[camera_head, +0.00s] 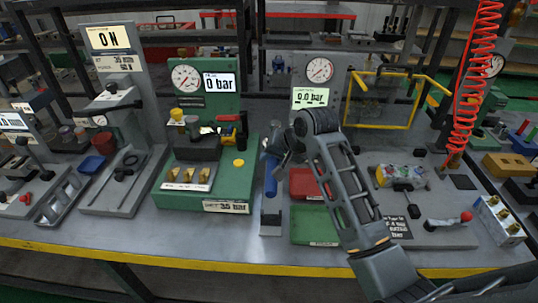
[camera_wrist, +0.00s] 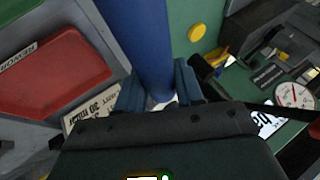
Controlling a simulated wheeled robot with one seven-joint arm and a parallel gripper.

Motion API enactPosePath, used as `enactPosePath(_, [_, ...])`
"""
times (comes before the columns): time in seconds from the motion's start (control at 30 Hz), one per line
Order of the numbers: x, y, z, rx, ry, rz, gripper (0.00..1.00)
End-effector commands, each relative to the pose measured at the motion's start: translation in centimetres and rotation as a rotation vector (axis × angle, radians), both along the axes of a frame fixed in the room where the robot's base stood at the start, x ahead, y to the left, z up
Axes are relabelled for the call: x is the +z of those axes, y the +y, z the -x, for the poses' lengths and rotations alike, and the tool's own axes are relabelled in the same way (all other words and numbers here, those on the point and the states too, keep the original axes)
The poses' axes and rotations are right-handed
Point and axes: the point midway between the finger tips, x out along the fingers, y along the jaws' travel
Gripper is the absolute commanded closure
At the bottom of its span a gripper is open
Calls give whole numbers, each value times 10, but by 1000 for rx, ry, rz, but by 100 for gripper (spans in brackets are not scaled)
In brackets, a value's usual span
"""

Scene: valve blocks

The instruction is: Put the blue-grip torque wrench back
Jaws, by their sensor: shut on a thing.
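My gripper (camera_head: 277,153) is shut on the blue-grip torque wrench (camera_head: 270,180), between the green test bench and the red tray. The wrench looks roughly upright, blue grip hanging down from the fingers. In the wrist view the thick blue grip (camera_wrist: 138,38) runs up from between the two blue-grey fingers (camera_wrist: 158,92). Below the grip in the head view is a small grey stand (camera_head: 270,228) with a dark upper part. I cannot tell whether the grip touches it. The wrench's upper end is hidden by my gripper and arm.
The green bench (camera_head: 238,184) with gauge and yellow button is close on the left. A red tray (camera_head: 306,183) and a green tray (camera_head: 312,226) lie close on the right, partly behind my arm.

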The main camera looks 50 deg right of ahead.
Motion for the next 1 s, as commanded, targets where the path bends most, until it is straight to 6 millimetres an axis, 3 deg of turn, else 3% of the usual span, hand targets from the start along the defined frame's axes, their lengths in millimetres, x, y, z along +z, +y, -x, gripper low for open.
enactPosePath(0.53, [4, 2, 1, -1, -11, 11, 100])
enactPosePath(1.0, [-41, 1, 1, -1, -10, 10, 100])
